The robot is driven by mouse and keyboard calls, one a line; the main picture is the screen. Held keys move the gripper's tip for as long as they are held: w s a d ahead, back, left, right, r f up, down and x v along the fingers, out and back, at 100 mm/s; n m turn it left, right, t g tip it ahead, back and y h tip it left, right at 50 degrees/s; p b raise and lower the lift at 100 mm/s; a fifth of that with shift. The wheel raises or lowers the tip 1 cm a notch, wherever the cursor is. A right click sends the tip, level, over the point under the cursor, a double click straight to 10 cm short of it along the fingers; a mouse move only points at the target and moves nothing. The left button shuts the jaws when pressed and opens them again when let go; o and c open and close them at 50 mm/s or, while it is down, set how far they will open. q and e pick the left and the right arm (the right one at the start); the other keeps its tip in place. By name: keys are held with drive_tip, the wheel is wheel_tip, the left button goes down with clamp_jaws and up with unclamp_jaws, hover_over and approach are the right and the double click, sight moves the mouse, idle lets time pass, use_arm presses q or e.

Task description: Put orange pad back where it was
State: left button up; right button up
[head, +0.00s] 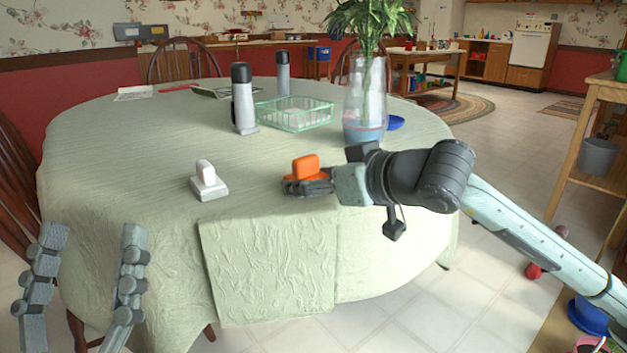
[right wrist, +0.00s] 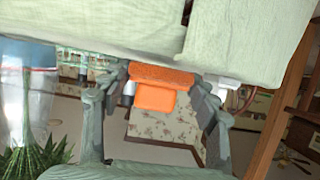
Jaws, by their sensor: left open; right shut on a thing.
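The orange pad (head: 305,167) is held at the front right part of the round table (head: 150,130), low over or on the cloth; I cannot tell which. My right gripper (head: 306,187) reaches in from the right and is shut on it, hiding its lower part. In the right wrist view the orange pad (right wrist: 155,97) sits between the fingertips of the right gripper (right wrist: 154,92), close to the cloth. My left gripper (head: 85,265) is open and empty at the lower left, in front of the table edge.
A white block on a white base (head: 207,181) stands left of the orange pad. Behind are two dark-topped cylinders (head: 243,100) (head: 283,75), a green wire basket (head: 297,114) and a glass vase with a plant (head: 367,90). The cloth at the left is clear.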

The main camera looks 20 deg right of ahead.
use_arm(q)
drive_tip(key=shift+s+a+t, duration=0.15)
drive_tip(key=shift+s+t, duration=0.1)
drive_tip(key=shift+t, duration=0.05)
use_arm(e)
drive_tip(key=shift+f, duration=0.2)
drive_tip(key=shift+b, duration=0.35)
drive_tip(key=o, duration=1.2)
drive_tip(key=shift+f, duration=0.1)
drive_tip(key=shift+c, duration=0.2)
use_arm(q)
drive_tip(key=shift+s+a+r+t, duration=0.2)
drive_tip(key=shift+s+r+t, duration=0.15)
drive_tip(key=shift+r, duration=0.2)
drive_tip(key=shift+f, duration=0.1)
